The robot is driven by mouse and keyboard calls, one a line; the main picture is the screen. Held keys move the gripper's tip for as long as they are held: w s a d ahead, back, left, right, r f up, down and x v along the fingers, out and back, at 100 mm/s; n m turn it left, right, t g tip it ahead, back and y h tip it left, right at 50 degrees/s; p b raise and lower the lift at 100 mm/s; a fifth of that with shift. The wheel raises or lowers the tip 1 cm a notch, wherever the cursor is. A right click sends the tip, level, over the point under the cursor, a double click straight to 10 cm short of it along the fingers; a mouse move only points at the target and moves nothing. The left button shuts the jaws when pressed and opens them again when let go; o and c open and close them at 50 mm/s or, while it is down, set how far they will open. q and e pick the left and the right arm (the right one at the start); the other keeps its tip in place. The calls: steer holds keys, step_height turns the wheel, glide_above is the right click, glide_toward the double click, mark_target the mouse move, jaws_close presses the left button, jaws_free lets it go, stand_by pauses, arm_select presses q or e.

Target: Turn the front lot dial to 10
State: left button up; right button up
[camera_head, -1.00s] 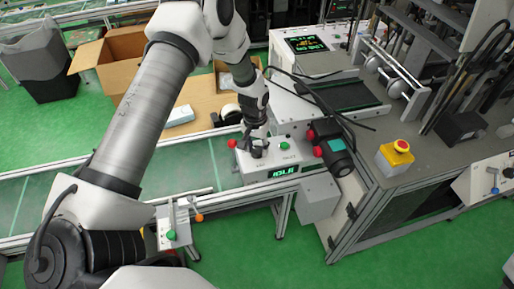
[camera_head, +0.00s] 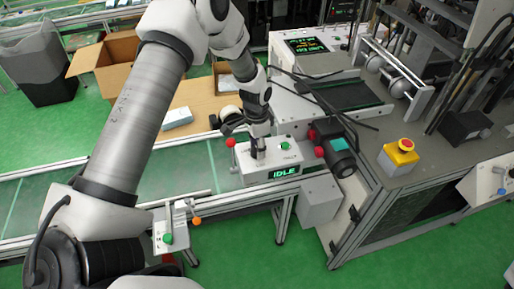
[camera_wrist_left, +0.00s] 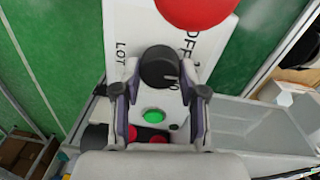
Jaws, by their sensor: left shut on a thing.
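The white control box (camera_head: 245,176) stands at the edge of the conveyor. It has a red knob (camera_head: 230,142), a green button (camera_head: 285,146) and a green display (camera_head: 284,172) reading IDLE. My left gripper (camera_head: 257,152) points down onto its top. In the left wrist view, the black round dial (camera_wrist_left: 158,66) sits between the fingertips of my left gripper (camera_wrist_left: 160,92), which is shut on it. The labels LOT, OFF and part of 10 show around the dial. Its pointer mark is hard to make out. My right gripper is not in view.
A dark motor-like unit with red parts (camera_head: 332,148) stands close right of the control box. A red emergency button on a yellow base (camera_head: 400,152) is further right. A small panel with a green button (camera_head: 168,238) is in front. An open carton (camera_head: 112,58) is behind.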

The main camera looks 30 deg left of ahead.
arm_select(q)
steer(key=shift+s+f, duration=0.1)
stand_by(0.5)
steer(key=o, duration=1.1)
steer(key=shift+o, duration=0.2)
step_height(320, 180, up, 12)
steer(key=shift+w+a, duration=0.2)
steer(key=shift+w, duration=0.2)
